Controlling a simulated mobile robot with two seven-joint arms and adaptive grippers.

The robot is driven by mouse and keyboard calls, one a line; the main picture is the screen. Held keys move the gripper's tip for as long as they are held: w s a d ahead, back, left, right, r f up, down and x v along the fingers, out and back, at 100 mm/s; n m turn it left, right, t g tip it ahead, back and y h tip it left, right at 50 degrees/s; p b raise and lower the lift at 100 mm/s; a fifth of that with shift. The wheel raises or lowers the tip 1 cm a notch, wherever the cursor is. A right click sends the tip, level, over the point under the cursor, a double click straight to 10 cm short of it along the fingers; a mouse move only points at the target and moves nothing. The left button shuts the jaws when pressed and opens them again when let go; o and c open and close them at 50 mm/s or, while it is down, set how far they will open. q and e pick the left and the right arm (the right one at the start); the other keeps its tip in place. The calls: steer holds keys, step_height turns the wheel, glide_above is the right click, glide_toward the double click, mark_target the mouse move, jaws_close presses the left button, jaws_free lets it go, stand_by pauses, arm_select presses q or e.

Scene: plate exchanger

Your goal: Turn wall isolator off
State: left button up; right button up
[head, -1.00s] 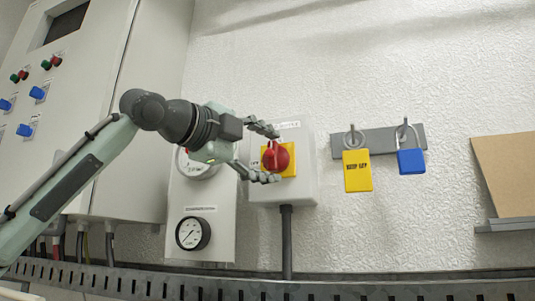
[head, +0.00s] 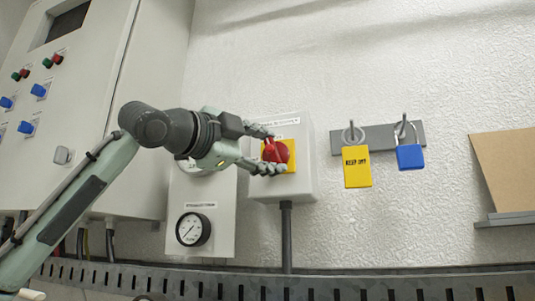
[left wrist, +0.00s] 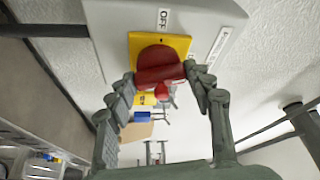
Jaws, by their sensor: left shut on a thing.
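The wall isolator is a pale grey box (head: 306,165) on the wall with a yellow plate (head: 291,165) and a red rotary handle (head: 281,152). My left gripper (head: 274,151) reaches in from the left and is shut on the red handle, one finger above and one below. The fingers hide part of the plate. My right gripper is not in view.
A yellow tag (head: 357,168) and a blue padlock (head: 410,157) hang on a grey rack (head: 378,138) to the right. A gauge (head: 193,229) is below my wrist, and a large cabinet (head: 90,120) stands left. A slotted metal tray (head: 400,287) runs below.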

arm_select(q)
steer(key=shift+d+f+n+t+b, duration=0.15)
steer(key=shift+n+t+b, duration=0.25)
steer(key=shift+n, duration=0.6)
steer(key=n+t+y+b, duration=0.1)
steer(key=n, duration=0.3)
steer(key=n+t+y+b, duration=0.1)
steer(key=n+t+b, duration=0.1)
steer(key=n, duration=0.2)
steer(key=n+t+b, duration=0.1)
steer(key=n, duration=0.2)
steer(key=shift+d+f+n+y, duration=0.15)
steer(key=shift+f+n+y, duration=0.05)
steer(key=shift+n+y, duration=0.2)
steer(key=shift+s+r+n+t+y+b, duration=0.1)
steer(key=shift+n+t+y+b, duration=0.4)
steer(key=shift+n, duration=0.75)
steer(key=shift+n+t+y+b, duration=0.15)
steer(key=shift+n+t+y, duration=0.15)
steer(key=shift+n+y, duration=0.7)
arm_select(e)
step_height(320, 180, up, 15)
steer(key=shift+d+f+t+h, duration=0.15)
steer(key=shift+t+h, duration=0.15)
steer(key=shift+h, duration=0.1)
arm_select(q)
steer(key=shift+n+h, duration=0.3)
steer(key=shift+n, duration=0.05)
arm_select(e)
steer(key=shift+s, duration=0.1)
